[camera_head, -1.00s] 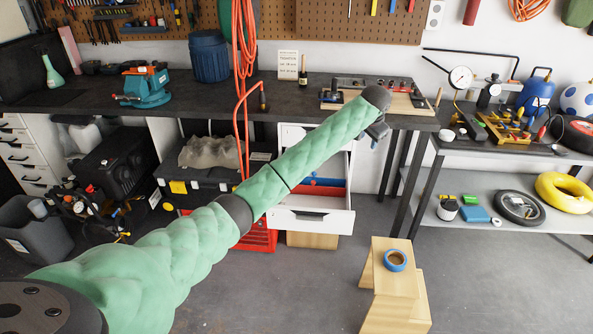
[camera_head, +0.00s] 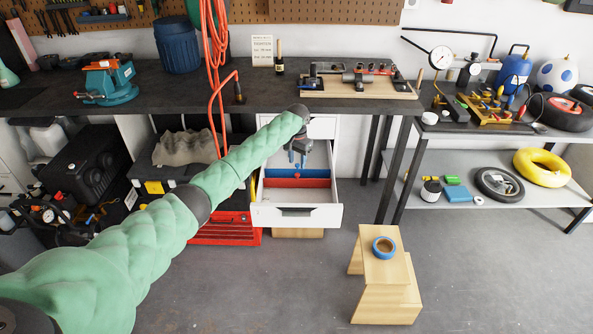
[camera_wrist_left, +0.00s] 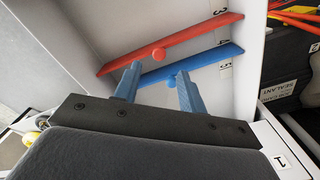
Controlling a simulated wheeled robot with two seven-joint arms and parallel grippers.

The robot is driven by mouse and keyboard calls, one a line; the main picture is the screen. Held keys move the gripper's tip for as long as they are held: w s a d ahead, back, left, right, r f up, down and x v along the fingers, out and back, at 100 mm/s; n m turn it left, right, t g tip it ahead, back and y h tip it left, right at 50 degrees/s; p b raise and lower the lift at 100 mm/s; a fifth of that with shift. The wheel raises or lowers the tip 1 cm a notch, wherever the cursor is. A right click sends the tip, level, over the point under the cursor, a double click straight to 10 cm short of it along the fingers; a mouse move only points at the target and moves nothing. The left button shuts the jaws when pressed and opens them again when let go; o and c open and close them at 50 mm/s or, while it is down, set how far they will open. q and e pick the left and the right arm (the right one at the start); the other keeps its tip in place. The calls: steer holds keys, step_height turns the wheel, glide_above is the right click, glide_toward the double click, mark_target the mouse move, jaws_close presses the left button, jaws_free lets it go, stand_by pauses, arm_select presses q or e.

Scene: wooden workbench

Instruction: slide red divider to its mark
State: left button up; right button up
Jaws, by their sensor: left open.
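The red divider (camera_head: 312,183) spans the open white drawer (camera_head: 268,213), in front of the blue divider (camera_head: 318,173) in the head view. In the left wrist view the red divider (camera_wrist_left: 205,31) has a round red knob, and the blue divider (camera_wrist_left: 215,60) a blue one. The numbers 3, 4 and 5 show on the drawer wall near the dividers' right ends. My left gripper (camera_head: 297,158) is open over the drawer, fingers pointing down. In the wrist view its fingers (camera_wrist_left: 158,88) frame the blue knob; contact cannot be told. My right gripper is out of view.
An orange hose (camera_head: 217,110) hangs at the left. A wooden step stool (camera_head: 385,270) stands on the floor at front right.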

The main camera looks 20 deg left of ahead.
mark_target(297, 173)
arm_select(q)
step_height(297, 173, down, 4)
steer(key=shift+d+f+p, duration=0.15)
steer(key=shift+f+p, duration=0.05)
steer(key=shift+p, duration=0.4)
steer(key=shift+f, duration=0.7)
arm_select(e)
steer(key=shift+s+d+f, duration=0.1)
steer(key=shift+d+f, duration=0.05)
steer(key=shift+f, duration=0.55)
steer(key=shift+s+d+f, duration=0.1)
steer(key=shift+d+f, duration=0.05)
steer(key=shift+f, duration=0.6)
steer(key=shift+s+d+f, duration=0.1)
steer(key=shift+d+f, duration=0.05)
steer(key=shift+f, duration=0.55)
arm_select(q)
jaws_close()
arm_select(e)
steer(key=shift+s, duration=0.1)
